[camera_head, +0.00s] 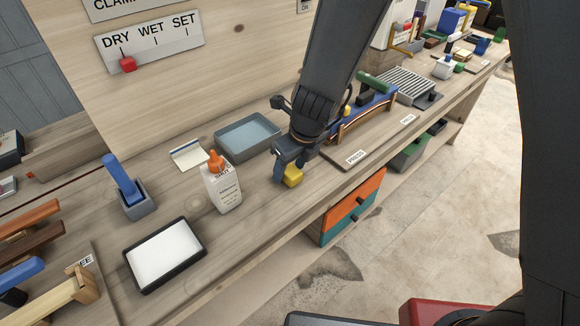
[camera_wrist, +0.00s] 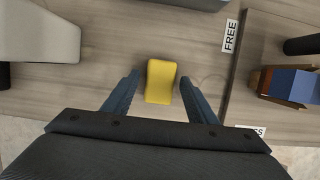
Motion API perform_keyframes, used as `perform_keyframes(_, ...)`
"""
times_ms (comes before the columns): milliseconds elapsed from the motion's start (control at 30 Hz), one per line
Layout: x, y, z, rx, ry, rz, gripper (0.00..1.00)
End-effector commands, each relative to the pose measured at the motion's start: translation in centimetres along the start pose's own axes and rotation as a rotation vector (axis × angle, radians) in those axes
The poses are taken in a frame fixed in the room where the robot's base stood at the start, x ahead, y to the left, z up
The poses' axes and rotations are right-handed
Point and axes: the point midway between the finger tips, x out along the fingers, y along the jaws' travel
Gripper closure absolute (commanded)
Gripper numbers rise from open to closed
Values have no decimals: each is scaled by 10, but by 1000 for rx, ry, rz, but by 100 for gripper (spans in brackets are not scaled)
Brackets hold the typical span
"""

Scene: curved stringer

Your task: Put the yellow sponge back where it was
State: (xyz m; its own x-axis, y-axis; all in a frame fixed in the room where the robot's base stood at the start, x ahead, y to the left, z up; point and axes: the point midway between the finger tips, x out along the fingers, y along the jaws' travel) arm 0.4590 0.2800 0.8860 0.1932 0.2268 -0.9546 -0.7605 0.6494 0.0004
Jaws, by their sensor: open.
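The yellow sponge (camera_head: 292,175) lies on the wooden bench near its front edge, to the right of the white glue bottle. In the wrist view the sponge (camera_wrist: 161,81) lies flat on the bench top between my two fingertips, with a gap on each side. My gripper (camera_head: 287,172) points down at the sponge and is open; its blue fingers (camera_wrist: 161,88) stand on either side of it. My gripper hides part of the sponge in the head view.
A grey tray with bluish contents (camera_head: 219,144) stands behind my gripper. The white bottle with an orange cap (camera_head: 225,190) stands to the left, near a black-rimmed white pad (camera_head: 133,269). A press board (camera_head: 352,150) with a curved wooden piece is close on the right.

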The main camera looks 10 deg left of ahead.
Motion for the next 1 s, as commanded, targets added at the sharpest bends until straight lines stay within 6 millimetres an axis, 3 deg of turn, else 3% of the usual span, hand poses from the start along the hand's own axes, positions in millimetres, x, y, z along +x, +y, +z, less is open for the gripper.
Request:
perform_keyframes(167,-19,0,1,-1,-1,-1,48)
perform_keyframes(600,-103,0,1,-1,-2,-2,48)
perform_keyframes(800,-120,0,1,0,-1,0,48)
perform_keyframes(1000,-122,0,0,-1,0,0,48)
